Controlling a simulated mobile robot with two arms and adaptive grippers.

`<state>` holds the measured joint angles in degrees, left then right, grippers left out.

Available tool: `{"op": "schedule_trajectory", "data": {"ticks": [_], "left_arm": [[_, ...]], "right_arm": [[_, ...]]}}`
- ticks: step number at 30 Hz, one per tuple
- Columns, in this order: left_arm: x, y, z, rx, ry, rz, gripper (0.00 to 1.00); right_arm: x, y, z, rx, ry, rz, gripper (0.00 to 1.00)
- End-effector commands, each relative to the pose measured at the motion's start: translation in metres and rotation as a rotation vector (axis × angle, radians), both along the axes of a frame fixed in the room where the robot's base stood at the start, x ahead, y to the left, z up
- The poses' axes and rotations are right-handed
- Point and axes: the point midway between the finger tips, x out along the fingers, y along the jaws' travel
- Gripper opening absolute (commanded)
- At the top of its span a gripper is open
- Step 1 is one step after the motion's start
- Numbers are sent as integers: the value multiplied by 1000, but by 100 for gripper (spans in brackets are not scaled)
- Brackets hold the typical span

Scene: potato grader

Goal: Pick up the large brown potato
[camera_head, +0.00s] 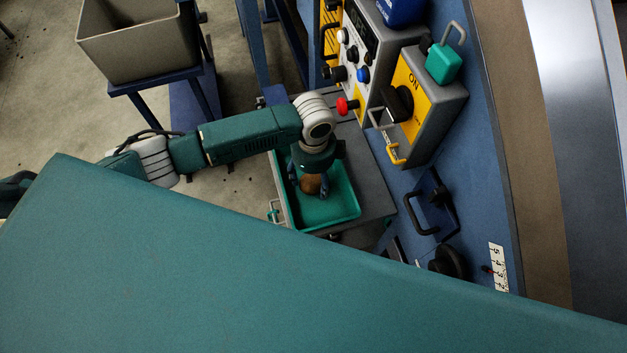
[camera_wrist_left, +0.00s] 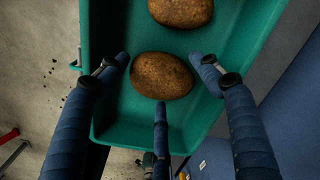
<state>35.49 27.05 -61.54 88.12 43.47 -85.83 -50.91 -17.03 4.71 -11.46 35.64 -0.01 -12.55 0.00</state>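Two brown potatoes lie in a green tray (camera_head: 345,202). In the left wrist view one potato (camera_wrist_left: 162,76) lies in the middle of the picture, and the other potato (camera_wrist_left: 180,10) is cut off by the top edge; I cannot tell for sure which is larger. My left gripper (camera_head: 311,181) points down over the tray. Its three blue fingers (camera_wrist_left: 163,78) are spread around the middle potato, one on each side and one below it, with no clear grip on it. In the head view a potato (camera_head: 311,185) shows between the fingers. My right gripper is not in view.
A control panel (camera_head: 428,100) with knobs, a red button (camera_head: 346,106) and yellow-black handles stands close to the right of my left arm. A grey-beige bin (camera_head: 137,45) sits on a blue stand at the upper left. The tray's walls surround the potatoes.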

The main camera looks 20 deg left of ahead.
Motion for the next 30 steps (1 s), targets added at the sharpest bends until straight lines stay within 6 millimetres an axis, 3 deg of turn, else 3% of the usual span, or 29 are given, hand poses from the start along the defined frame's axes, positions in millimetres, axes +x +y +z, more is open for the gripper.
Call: {"op": "schedule_trajectory", "data": {"ticks": [1,6,14,20,26,30], "left_arm": [[0,0,0,0,0,0,49],[0,0,0,0,0,0,19],[1,0,2,-1,-1,0,19],[1,-1,15,-3,-3,0,19],[2,-1,53,-3,-5,-1,19],[2,-1,94,-3,-8,-2,19]], "right_arm": [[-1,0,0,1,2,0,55],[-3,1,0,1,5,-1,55],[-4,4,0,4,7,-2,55],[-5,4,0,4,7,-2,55],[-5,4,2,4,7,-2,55],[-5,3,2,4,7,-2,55]]}}
